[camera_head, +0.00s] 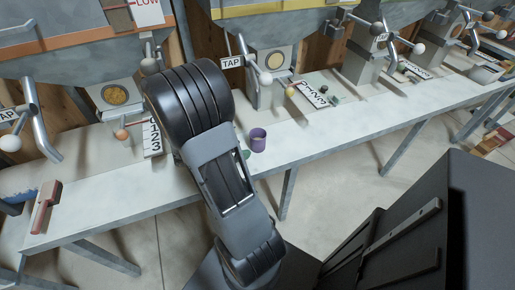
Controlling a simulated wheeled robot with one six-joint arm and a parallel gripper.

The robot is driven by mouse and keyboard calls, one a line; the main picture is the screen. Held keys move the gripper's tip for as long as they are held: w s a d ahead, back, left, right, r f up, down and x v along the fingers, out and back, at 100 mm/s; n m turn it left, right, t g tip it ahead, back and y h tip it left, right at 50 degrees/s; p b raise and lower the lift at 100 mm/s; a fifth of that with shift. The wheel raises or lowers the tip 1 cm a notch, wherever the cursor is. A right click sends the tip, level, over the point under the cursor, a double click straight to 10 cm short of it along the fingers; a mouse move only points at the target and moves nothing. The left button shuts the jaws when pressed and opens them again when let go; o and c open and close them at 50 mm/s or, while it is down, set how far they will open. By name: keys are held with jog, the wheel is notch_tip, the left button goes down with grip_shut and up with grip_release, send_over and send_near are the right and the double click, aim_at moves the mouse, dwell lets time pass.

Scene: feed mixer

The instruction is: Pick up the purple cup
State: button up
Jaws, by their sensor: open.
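The purple cup (258,140) stands upright on the long grey bench (330,130), just right of my arm. Its open top faces up and its side is clear to see. My arm crosses the middle of the view, left of the cup and apart from it in the picture. My gripper does not show; the arm may hide it.
A small green thing sits beside the cup's left side, partly behind my arm. A red-handled brush (46,206) lies at the bench's left end. Hoppers with taps and levers (265,78) line the back.

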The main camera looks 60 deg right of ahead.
aim_at(251, 143)
jog(key=shift+n, duration=0.4)
jog(key=x, duration=0.4)
jog(key=b+x, duration=0.1)
jog(key=x, duration=0.3)
jog(key=shift+w+d+f+b, duration=0.15)
jog(key=shift+d+f+b, duration=0.05)
jog(key=shift+d+b, duration=0.1)
jog(key=c, duration=1.1)
jog(key=shift+r, duration=0.1)
